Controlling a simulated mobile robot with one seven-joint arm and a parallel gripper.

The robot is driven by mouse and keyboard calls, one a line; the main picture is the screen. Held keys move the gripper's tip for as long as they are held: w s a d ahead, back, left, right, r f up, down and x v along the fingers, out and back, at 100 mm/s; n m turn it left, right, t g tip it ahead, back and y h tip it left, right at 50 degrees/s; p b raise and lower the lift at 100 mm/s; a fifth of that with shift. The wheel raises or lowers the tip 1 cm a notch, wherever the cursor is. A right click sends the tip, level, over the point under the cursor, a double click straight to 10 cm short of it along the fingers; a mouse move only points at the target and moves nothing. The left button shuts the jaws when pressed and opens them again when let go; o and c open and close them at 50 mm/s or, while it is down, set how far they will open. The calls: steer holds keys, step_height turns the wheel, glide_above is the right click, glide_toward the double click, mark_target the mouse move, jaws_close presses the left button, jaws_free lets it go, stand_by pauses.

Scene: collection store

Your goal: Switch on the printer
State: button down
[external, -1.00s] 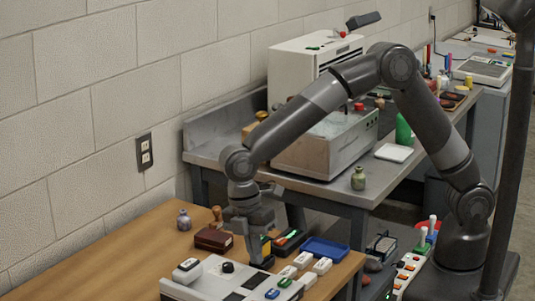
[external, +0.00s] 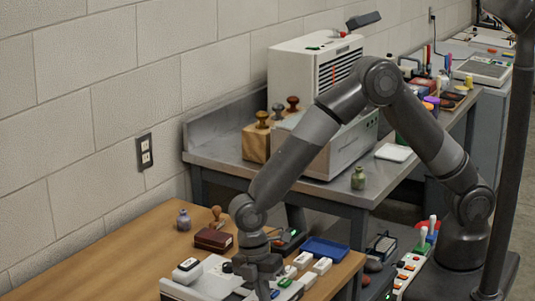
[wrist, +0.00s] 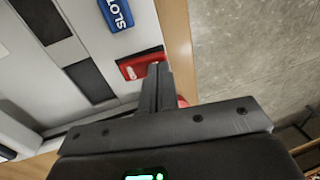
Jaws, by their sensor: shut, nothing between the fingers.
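A light grey machine (external: 217,278) with black slots lies on the wooden desk, partly behind my gripper; I cannot tell if it is the printer. In the wrist view its pale panel (wrist: 30,65) carries a red switch-like part (wrist: 133,66) and a blue part (wrist: 117,12) reading "SLOT". My gripper (wrist: 157,70) is shut and empty, its fingertips over the right end of the red part. I cannot tell if they touch it. In the external view my gripper (external: 263,290) reaches down over the machine's front, and the red part is hidden.
Beside the machine are white blocks (external: 303,260), a blue tray (external: 325,250) and a brown box (external: 213,239). A metal table (external: 340,190) with a white vented unit (external: 297,70) stands behind. The desk's left part (external: 100,265) is clear.

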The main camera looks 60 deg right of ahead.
steer(key=shift+s+f+t, duration=0.15)
steer(key=shift+f+t, duration=0.1)
steer(key=shift+t, duration=0.05)
steer(key=shift+w, duration=0.2)
steer(key=shift+w+r, duration=0.25)
steer(key=shift+w, duration=0.4)
step_height(320, 180, up, 14)
steer(key=s, duration=0.2)
steer(key=shift+s+f, duration=0.15)
steer(key=shift+s, duration=0.2)
stand_by(0.4)
